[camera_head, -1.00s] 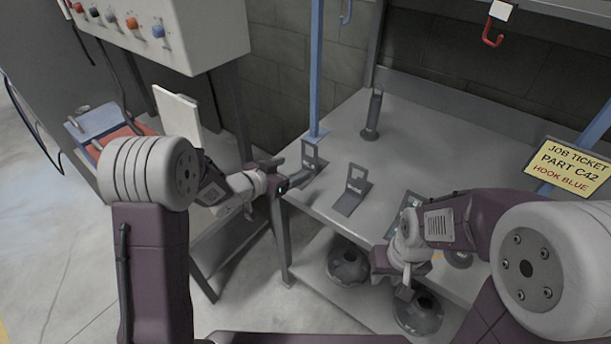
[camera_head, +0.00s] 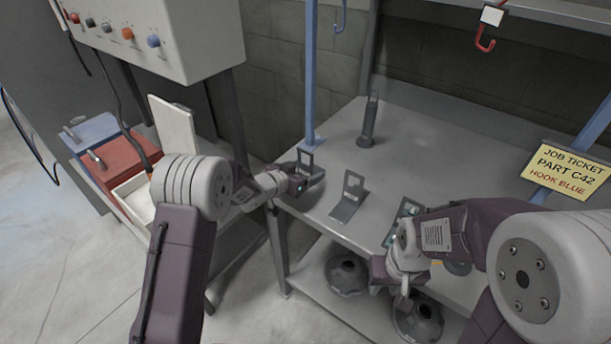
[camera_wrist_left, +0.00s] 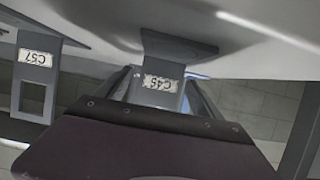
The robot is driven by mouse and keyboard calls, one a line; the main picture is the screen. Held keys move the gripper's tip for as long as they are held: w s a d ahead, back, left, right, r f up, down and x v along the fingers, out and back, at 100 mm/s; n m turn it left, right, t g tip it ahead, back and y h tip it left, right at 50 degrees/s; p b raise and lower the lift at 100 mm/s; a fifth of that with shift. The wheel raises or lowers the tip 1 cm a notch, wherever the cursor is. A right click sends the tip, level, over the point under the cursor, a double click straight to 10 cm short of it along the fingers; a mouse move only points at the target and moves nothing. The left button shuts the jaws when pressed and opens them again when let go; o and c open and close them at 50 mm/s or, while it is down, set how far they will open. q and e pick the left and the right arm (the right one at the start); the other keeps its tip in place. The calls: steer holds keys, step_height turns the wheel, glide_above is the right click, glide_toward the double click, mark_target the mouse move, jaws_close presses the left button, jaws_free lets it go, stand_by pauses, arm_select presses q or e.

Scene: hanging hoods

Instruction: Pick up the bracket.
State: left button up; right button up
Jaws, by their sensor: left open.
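A grey angled bracket (camera_head: 305,158) with a cut-out window stands at the bench's left front edge. My left gripper (camera_head: 304,178) is at this bracket, partly hiding it. In the left wrist view, my left gripper's open jaws (camera_wrist_left: 162,98) lie either side of a labelled bracket plate (camera_wrist_left: 178,68); the label is upside down and hard to read. Contact cannot be told. A second bracket (camera_head: 348,198) sits to the right, and a third (camera_head: 402,214) is partly hidden by my right arm. My right gripper (camera_head: 403,290) hangs before the bench; its jaws are unclear.
A yellow job ticket (camera_head: 568,172) reads "PART C42, HOOK BLUE". A blue hook (camera_head: 340,20) and a red hook (camera_head: 486,40) hang above. A blue post (camera_head: 311,80) rises behind the left bracket. A dark upright part (camera_head: 369,122) stands farther back.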

arm_select(q)
steer(key=shift+s+r, duration=0.1)
steer(key=shift+s, duration=0.05)
steer(key=c, duration=0.3)
jaws_close()
steer(key=shift+r, duration=0.1)
step_height(320, 180, up, 10)
steer(key=p, duration=0.3)
steer(key=shift+f, duration=0.25)
steer(key=shift+r, duration=0.2)
